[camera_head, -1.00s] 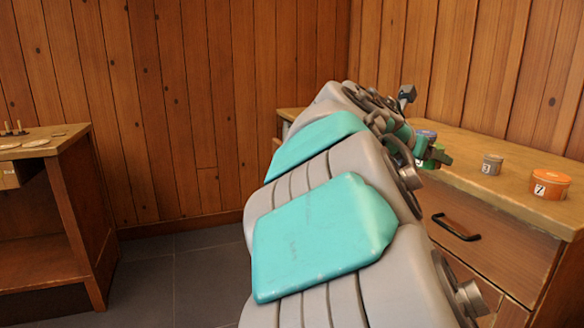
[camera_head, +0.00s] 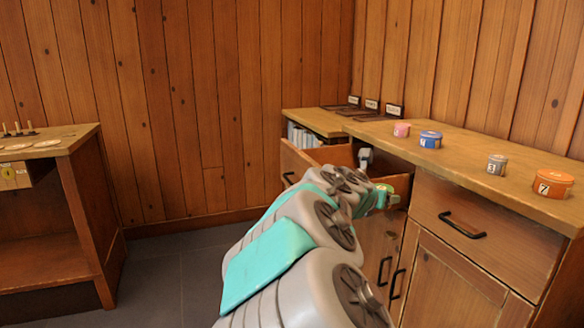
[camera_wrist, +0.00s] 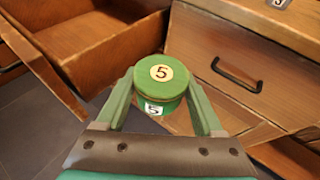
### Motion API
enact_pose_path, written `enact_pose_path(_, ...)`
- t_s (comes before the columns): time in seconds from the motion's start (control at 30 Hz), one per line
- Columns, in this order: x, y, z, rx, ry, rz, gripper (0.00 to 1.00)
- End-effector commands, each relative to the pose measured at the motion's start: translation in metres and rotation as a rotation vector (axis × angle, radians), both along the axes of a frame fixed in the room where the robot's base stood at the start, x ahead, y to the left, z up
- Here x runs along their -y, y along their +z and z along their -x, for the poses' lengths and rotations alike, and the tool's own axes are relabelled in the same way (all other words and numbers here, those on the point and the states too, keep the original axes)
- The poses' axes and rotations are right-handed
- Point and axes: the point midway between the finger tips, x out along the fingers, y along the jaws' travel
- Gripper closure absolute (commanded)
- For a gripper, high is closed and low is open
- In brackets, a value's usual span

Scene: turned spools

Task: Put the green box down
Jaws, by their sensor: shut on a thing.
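On the counter (camera_head: 470,167) stand a pink box (camera_head: 402,130), a blue box (camera_head: 430,140), a grey box 3 (camera_head: 496,164) and an orange box 7 (camera_head: 552,183). Dark labelled plates (camera_head: 372,108) lie at the back. A closed drawer (camera_head: 485,222) is right. Another table (camera_head: 62,142) stands left.

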Motion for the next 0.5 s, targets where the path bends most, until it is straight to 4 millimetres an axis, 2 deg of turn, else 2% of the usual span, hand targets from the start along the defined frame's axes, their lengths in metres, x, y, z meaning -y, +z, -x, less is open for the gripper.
enact_pose_path(0.03,-0.008,-0.019,-0.004,-0.01,0.039,0.001,0.85)
enact_pose_path(0.2,-0.034,-0.072,-0.014,-0.012,0.175,-0.01,0.85)
enact_pose_path(0.33,-0.047,-0.099,-0.014,-0.008,0.253,-0.021,0.85)
enact_pose_path(0.5,-0.058,-0.116,-0.013,0.0,0.316,-0.031,0.85)
